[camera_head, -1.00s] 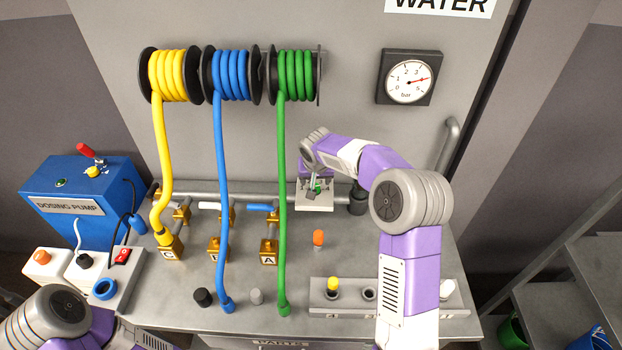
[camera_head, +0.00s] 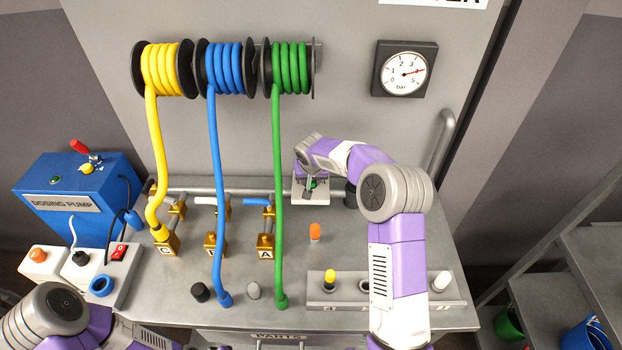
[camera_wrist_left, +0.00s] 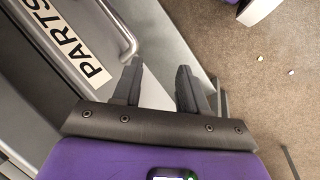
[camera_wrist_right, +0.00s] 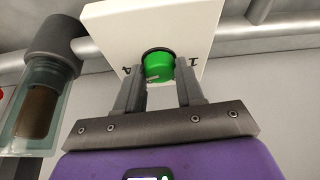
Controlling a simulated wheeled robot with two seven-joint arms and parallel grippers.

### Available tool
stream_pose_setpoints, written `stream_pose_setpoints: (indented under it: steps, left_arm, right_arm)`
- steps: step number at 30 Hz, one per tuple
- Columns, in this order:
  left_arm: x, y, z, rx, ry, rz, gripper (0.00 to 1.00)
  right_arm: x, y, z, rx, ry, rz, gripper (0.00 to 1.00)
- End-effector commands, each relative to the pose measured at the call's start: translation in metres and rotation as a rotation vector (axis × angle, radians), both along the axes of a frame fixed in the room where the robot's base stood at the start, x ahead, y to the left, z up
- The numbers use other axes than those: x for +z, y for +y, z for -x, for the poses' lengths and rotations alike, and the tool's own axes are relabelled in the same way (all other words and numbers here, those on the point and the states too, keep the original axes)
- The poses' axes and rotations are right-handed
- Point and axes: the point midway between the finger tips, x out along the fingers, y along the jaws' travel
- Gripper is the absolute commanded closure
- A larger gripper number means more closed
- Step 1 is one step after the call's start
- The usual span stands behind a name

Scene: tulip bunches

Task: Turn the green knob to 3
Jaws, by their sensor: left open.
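The green knob (camera_wrist_right: 158,65) sits on a white plate (camera_wrist_right: 192,18) in the right wrist view. A "1" shows right of it and a "4" left of it, both upside down; the "3" cannot be made out. My right gripper (camera_wrist_right: 160,78) has a finger on each side of the knob, close against it, and looks shut on it. In the head view the right gripper (camera_head: 309,190) is at the plate behind the bench, and the knob is mostly hidden. My left gripper (camera_wrist_left: 158,72) is open and empty by the bench front, beside the "PARTS" label.
A green hose (camera_head: 278,190) hangs left of my right gripper. A pressure gauge (camera_head: 404,72) on the wall reads between 3 and 5. An orange-topped peg (camera_head: 315,231) and a grey rack (camera_head: 345,294) stand on the bench. A blue dosing pump (camera_head: 75,180) is at left.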

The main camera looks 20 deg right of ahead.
Motion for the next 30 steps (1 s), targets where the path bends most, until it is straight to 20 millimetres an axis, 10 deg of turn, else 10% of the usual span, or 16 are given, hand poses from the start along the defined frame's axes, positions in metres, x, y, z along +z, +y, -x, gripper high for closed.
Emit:
stream_pose_setpoints:
  steps: [30]
  left_arm:
    - [0.034, 0.0, 0.0, 0.0, 0.0, 0.0, 0.57]
  right_arm:
    - [0.002, -0.006, 0.001, 0.519, 0.003, -0.003, 0.93]
